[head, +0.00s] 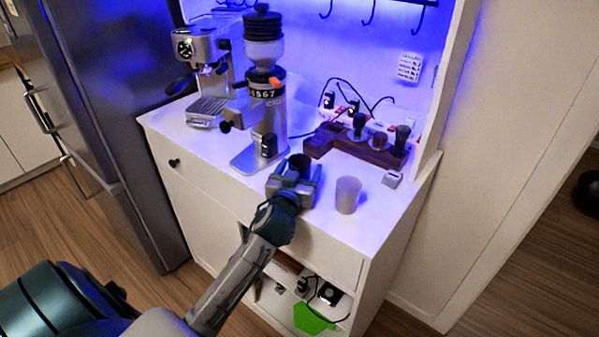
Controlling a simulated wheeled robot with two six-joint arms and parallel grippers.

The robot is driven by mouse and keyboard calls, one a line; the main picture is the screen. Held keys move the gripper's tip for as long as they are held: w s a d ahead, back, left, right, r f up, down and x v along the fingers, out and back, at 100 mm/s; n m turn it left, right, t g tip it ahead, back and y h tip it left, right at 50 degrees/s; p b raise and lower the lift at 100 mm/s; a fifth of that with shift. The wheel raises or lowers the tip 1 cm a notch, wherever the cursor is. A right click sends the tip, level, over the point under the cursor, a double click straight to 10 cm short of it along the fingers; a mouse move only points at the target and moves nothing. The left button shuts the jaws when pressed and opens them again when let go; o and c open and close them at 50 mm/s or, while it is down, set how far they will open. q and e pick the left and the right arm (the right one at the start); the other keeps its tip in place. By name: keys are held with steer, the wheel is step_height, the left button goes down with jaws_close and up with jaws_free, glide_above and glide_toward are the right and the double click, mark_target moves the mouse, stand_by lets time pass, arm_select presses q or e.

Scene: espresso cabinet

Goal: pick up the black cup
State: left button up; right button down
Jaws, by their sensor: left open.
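The black cup (300,162) stands on the white cabinet top, close to the front edge and just right of the coffee grinder. My left gripper (296,176) reaches in over the front edge, with its fingers open around or just beside the cup. The gripper hides the cup's lower part, so I cannot tell whether the fingers touch it. My right gripper is not in view.
A grey cup (347,195) stands close to the right of the gripper. The grinder (265,110) is close on the left, with the espresso machine (207,75) farther left. A dark wooden tool holder (355,147) is behind. The cabinet top's (387,218) front right is clear.

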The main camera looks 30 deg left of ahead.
arm_select(q)
steer(key=c, duration=1.1)
